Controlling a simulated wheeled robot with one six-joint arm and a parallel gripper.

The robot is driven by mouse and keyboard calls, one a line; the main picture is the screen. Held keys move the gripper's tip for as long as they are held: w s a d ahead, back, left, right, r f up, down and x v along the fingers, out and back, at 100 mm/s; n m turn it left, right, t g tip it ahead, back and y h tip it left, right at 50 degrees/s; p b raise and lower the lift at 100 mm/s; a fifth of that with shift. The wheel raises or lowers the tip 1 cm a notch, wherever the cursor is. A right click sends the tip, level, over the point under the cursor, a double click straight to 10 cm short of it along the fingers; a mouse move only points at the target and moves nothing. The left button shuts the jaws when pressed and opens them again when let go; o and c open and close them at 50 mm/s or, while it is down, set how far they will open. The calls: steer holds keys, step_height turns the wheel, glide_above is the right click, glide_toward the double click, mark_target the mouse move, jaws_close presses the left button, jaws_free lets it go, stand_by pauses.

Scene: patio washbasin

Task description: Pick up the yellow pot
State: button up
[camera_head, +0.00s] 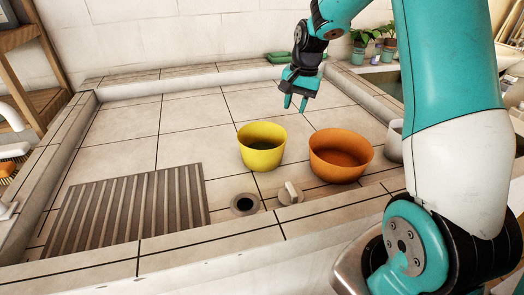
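The yellow pot (261,156) stands upright on the tiled floor of the basin, near the middle of the view. Its inside looks dark and empty. My gripper (295,105) hangs above the basin, behind and to the right of the yellow pot, and points down. Its two teal fingers are apart with nothing visible between them. It does not touch the pot.
An orange pot (340,160) stands close to the right of the yellow pot. A ribbed rack (130,205) lies at left. A raised tiled rim borders the basin. Potted plants (374,45) stand at the back right.

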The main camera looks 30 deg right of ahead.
mark_target(283, 146)
steer(key=f, duration=0.5)
steer(key=w+a+f, duration=0.1)
steer(key=f, duration=0.9)
steer(key=shift+w+a+f+p, duration=0.15)
steer(key=shift+w+a+p, duration=0.2)
steer(key=shift+a, duration=0.05)
steer(key=shift+c, duration=0.2)
jaws_close()
